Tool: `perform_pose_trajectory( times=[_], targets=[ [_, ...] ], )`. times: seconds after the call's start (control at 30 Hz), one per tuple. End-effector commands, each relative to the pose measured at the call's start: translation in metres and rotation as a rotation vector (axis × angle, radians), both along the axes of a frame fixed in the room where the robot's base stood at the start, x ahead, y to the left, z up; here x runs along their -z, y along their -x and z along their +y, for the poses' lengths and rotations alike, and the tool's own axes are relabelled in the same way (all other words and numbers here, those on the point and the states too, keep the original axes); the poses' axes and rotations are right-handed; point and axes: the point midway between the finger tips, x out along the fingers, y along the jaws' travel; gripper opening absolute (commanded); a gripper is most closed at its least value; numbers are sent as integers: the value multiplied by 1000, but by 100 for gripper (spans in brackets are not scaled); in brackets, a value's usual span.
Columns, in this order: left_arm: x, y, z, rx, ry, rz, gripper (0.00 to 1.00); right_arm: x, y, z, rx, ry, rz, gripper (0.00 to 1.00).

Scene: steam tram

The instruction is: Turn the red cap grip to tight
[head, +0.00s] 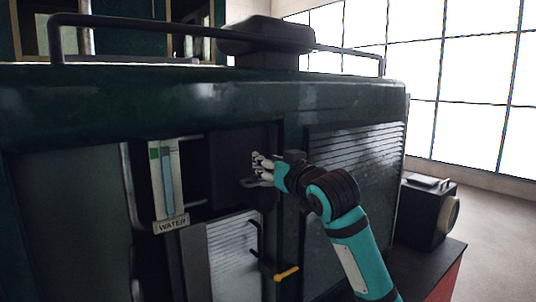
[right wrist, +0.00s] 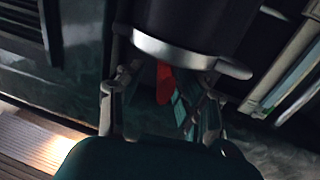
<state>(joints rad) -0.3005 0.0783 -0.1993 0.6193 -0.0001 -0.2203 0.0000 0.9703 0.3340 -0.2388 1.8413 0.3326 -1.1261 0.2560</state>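The red cap grip (right wrist: 163,82) shows in the right wrist view as a small red tab below the silver rim of a dark round body (right wrist: 200,25). My right gripper (right wrist: 170,88) has its two fingers spread on either side of the red grip, with a gap at least on the left. Contact on the right side is hard to tell. In the head view my right gripper (head: 257,170) is at the dark recess in the tram's side, and the red grip cannot be made out there. My left gripper is in neither view.
A water gauge (head: 167,180) with a WATER plate (head: 171,224) stands left of my gripper. A black lever with a yellow end (head: 287,272) is below it. A louvred panel (head: 360,160) is to the right, and a lamp (head: 425,208) stands beyond it.

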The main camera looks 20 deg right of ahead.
Motion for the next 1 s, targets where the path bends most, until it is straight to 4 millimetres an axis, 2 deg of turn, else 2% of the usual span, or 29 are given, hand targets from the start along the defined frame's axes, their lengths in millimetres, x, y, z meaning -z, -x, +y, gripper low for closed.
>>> perform_pose_trajectory(
  times=[0.33,0.6,0.63,1.0],
  targets=[
    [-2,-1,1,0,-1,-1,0,1,-5,1,0,1,0,36],
    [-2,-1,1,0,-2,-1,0,0,-5,1,1,1,0,2],
    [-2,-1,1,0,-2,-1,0,0,-5,1,1,1,0,0],
    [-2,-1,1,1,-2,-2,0,0,-5,1,22,1,-2,0]
  ],
)
